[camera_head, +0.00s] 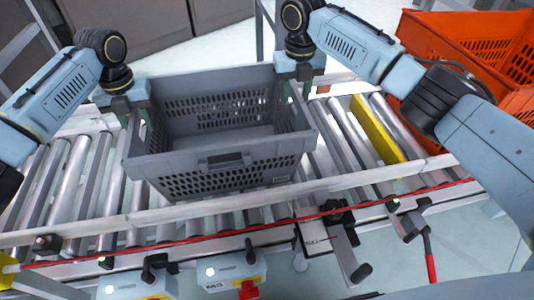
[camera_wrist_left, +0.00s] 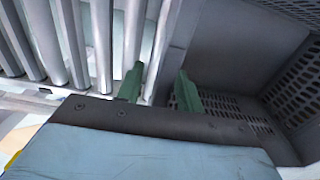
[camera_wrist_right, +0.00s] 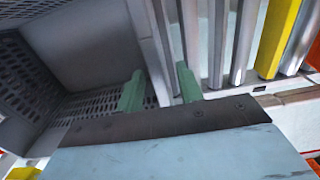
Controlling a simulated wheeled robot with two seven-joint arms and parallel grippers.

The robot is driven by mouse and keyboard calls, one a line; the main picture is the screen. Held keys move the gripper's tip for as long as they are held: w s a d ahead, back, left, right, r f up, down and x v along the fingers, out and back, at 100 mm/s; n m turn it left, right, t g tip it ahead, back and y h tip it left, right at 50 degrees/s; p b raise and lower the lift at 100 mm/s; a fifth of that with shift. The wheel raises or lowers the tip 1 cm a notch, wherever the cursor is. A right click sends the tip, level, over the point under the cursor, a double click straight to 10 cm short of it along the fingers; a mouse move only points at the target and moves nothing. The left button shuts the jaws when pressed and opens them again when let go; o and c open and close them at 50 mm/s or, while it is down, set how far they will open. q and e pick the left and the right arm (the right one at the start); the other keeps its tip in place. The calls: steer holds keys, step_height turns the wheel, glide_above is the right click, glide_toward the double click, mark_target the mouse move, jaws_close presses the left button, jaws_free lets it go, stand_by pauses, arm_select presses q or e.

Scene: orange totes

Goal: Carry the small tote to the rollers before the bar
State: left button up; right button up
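The small tote (camera_head: 215,161) is grey, with slotted walls and an empty inside. It sits level over the rollers (camera_head: 70,180); whether its base touches them is hard to tell. My left gripper (camera_head: 133,108) is at its left side wall, fingers pointing down with one on each side of the rim. The left wrist view shows these green fingers (camera_wrist_left: 157,87) close together around the wall. My right gripper (camera_head: 296,85) is likewise at the right side wall, its fingers (camera_wrist_right: 160,87) around the rim. Both appear shut on the tote. The bar (camera_head: 377,128) is yellow and lies across the rollers to the right.
Bare rollers (camera_head: 345,140) lie between the tote and the yellow bar. An orange tote (camera_head: 480,45) stands behind at the right. A metal rail (camera_head: 350,182) and a red cord (camera_head: 240,231) run along the conveyor's near edge, with brackets and a red-handled lever (camera_head: 430,255).

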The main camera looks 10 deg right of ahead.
arm_select(q)
step_height(320, 180, up, 12)
steer(key=shift+f, duration=0.15)
arm_select(e)
steer(key=shift+r, duration=0.2)
step_height(320, 180, up, 12)
steer(key=shift+f, duration=0.15)
stand_by(0.6)
